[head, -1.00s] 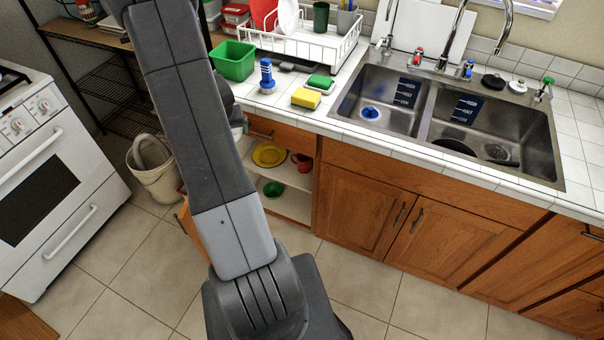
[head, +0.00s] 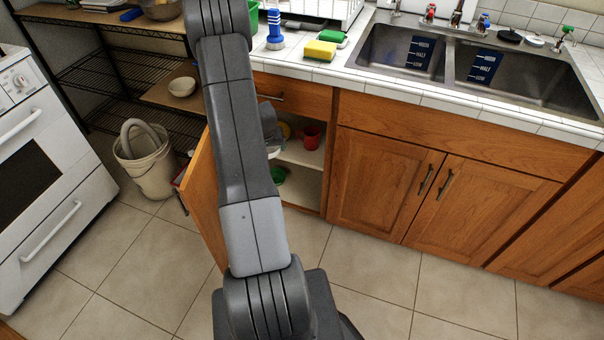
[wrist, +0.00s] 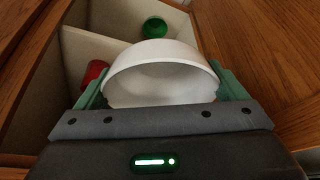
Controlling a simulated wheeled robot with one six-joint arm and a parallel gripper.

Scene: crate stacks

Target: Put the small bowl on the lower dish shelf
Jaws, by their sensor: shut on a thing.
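A white bowl (wrist: 160,85) fills the middle of the wrist view, between the green fingers of my gripper (wrist: 163,92), which is shut on it. In the head view my arm mostly hides the gripper; a pale bit of the bowl (head: 273,152) shows at the cabinet opening. The open cabinet has an upper shelf (head: 305,153) with a red mug (head: 311,137) and a partly hidden yellow dish (head: 284,130). Its lower shelf (head: 303,187) holds a green dish (head: 278,175), mostly hidden. The wrist view also shows the red mug (wrist: 93,74) and the green dish (wrist: 155,27).
The open cabinet door (head: 203,190) stands left of the opening. A white bucket (head: 146,158) and a wire rack with a pale bowl (head: 182,87) stand farther left. A stove (head: 50,170) is at the left edge. The floor in front of the sink cabinets is clear.

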